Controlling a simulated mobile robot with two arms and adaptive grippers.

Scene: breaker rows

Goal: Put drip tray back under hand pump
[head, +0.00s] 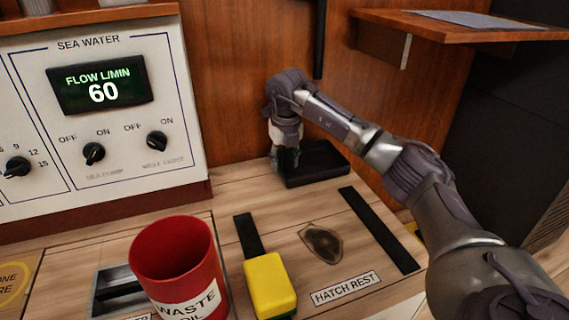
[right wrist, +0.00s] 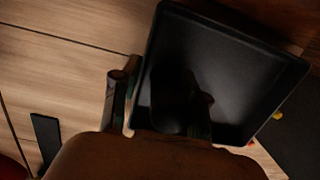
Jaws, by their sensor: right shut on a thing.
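The drip tray (head: 322,160) is a shallow black tray by the wooden back wall, right of the sea water panel. It looks about level; I cannot tell whether it touches the counter. My right gripper (head: 288,160) points down at the tray's left end and is shut on its wall. In the right wrist view the tray (right wrist: 225,60) fills the upper right, with the finger at the near left edge. A dark upright bar (head: 320,38) is on the wall above the tray; I cannot tell whether it belongs to the hand pump. My left gripper is out of view.
A brown oily stain (head: 322,243) lies on the counter between two black strips (head: 378,230) (head: 248,236), near the HATCH REST label (head: 346,288). A yellow block (head: 269,286) and a red waste oil bin (head: 178,262) stand in front. A wooden shelf (head: 450,28) juts out upper right.

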